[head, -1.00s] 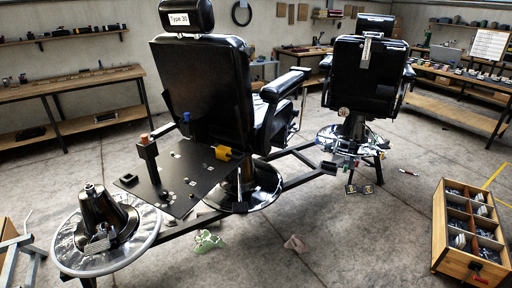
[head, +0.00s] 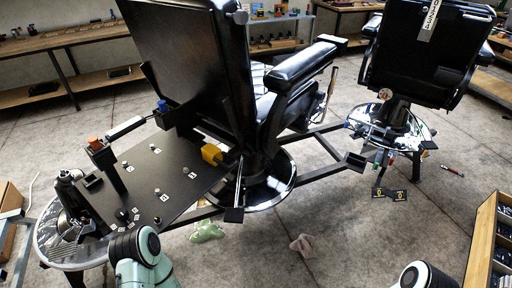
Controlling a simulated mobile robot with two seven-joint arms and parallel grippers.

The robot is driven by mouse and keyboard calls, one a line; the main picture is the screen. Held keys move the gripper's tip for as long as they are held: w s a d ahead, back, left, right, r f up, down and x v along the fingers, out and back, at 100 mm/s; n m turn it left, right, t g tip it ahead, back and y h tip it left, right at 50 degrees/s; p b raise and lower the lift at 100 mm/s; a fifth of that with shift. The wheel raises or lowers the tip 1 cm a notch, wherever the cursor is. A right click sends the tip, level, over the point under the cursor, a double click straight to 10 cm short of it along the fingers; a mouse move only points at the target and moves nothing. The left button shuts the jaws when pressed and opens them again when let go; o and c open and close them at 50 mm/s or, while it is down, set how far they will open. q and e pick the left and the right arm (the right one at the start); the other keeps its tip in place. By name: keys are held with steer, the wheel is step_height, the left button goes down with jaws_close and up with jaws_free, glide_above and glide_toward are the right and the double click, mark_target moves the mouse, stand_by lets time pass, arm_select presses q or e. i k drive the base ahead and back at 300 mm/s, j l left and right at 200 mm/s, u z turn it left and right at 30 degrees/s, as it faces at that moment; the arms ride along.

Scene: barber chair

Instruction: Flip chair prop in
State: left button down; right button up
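The near black barber chair (head: 190,65) shows from behind with its backrest leaning. Which part is the prop is not clear. A thin metal rod (head: 240,183) with a dark foot (head: 233,214) hangs by the chair's base, beside a yellow block (head: 211,154). A grey and black bar (head: 126,127) runs between a post with an orange top (head: 95,141) and the backrest side, near a blue knob (head: 163,105). Pale parts of my arms show at the bottom edge, left and right of centre. Neither gripper's fingers are in view.
A black plate (head: 160,175) with small labelled knobs lies behind the chair. A round silver base (head: 60,235) stands at left. A second chair (head: 418,55) is at right. A wooden crate (head: 483,245) stands at lower right. Cloths (head: 207,231) (head: 303,245) lie on the floor.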

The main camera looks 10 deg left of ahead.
mark_target(212, 155)
steer(key=i+l, duration=0.2)
steer(key=i, duration=0.2)
steer(key=i+l, duration=0.15)
steer(key=i, duration=0.25)
